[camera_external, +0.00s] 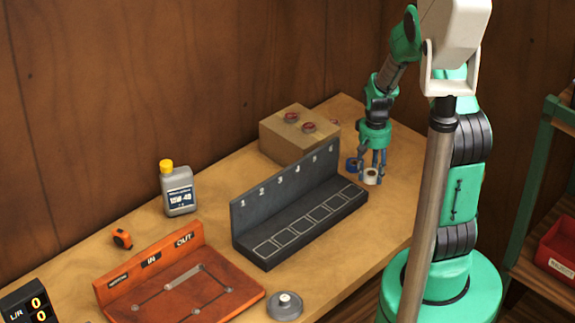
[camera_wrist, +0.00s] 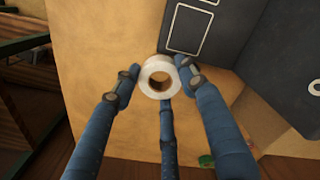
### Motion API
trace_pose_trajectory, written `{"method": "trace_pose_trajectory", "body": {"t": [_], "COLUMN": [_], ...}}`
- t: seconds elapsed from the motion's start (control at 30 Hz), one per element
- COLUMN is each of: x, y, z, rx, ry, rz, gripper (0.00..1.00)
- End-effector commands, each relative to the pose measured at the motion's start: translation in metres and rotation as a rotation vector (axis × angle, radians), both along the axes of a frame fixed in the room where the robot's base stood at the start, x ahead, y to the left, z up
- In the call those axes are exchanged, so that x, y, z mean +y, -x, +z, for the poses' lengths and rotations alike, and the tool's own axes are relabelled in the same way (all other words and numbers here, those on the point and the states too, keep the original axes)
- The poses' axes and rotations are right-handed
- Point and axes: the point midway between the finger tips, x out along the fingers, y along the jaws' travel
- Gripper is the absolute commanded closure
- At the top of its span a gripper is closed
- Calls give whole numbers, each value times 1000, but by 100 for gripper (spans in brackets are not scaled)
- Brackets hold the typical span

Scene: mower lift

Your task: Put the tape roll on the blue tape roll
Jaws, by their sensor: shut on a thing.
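The white tape roll (camera_external: 371,177) is between the fingertips of my gripper (camera_external: 373,168), at the right end of the workbench. In the wrist view the white tape roll (camera_wrist: 152,66) shows its open hole toward the camera, with the blue fingers of my gripper (camera_wrist: 160,82) around it. My gripper is shut on it. I cannot tell whether the roll touches the bench or hangs just above it. The blue tape roll (camera_external: 351,165) sits on the bench just left of my gripper, close to the fingers. I cannot make it out in the wrist view.
A dark numbered rack (camera_external: 300,205) with marked squares stands left of my gripper. A cardboard box (camera_external: 283,140) with red-rimmed rolls on top is behind it. A grey bottle (camera_external: 178,192), an orange tape measure (camera_external: 122,239) and an orange board (camera_external: 225,282) are farther left.

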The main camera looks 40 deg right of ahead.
Motion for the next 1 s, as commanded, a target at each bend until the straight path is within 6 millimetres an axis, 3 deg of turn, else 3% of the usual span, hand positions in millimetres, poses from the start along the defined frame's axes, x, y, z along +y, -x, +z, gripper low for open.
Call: {"method": "trace_pose_trajectory", "body": {"t": [0.33, 1.0], "x": [-10, -66], "y": [-18, -115], "z": [-3, -13], "rx": [-1, -1], "ry": [1, 1], "rz": [0, 1], "gripper": [84, 84]}}
